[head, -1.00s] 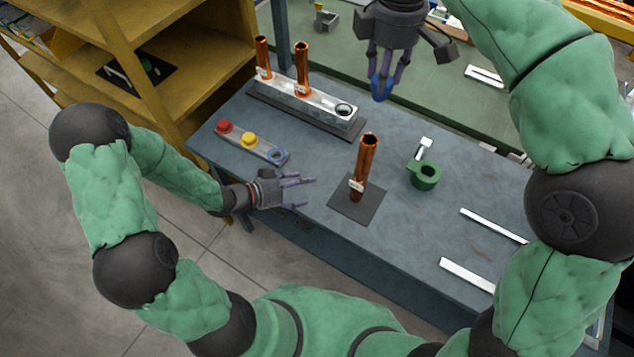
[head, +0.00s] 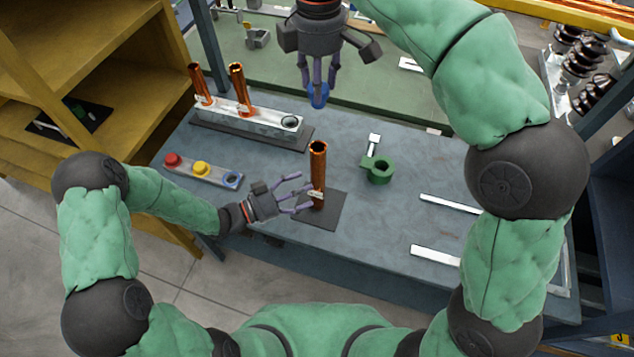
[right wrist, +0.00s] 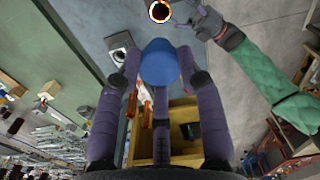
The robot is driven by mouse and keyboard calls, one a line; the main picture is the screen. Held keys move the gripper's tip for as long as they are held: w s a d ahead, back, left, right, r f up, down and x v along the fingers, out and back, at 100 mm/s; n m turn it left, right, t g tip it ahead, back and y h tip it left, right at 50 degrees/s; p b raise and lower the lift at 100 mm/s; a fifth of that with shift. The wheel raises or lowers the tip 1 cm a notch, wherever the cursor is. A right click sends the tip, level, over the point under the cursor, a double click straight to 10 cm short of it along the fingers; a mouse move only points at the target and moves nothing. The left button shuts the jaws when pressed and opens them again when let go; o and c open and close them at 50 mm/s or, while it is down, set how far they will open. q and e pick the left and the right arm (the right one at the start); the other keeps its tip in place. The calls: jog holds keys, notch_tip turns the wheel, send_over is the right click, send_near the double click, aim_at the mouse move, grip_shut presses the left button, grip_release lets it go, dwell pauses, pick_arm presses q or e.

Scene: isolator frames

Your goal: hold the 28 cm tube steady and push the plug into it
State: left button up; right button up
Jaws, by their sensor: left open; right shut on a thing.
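A copper tube (head: 318,165) with a white tag low on its side stands upright on a dark square mat (head: 330,219). My left gripper (head: 305,193) is open at the tube's lower left side, its fingers spread close to the tag; I cannot tell whether they touch. My right gripper (head: 318,84) is shut on a blue plug (head: 318,99), held pointing down above and apart from the tube. In the right wrist view the blue plug (right wrist: 160,64) fills the fingers, and the tube's open mouth (right wrist: 160,11) shows at the top edge beside my left gripper (right wrist: 185,15).
A metal rack (head: 262,117) at the back left holds two more copper tubes and has an empty hole. A tray (head: 217,178) holds a red and a yellow plug beside an empty blue-rimmed place. A green ring-shaped part (head: 378,172) and pale strips (head: 436,256) lie on the right.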

aim_at(319, 183)
pick_arm(q)
jog(key=shift+x, duration=2.5)
grip_shut()
pick_arm(e)
jog(key=shift+f, duration=2.8)
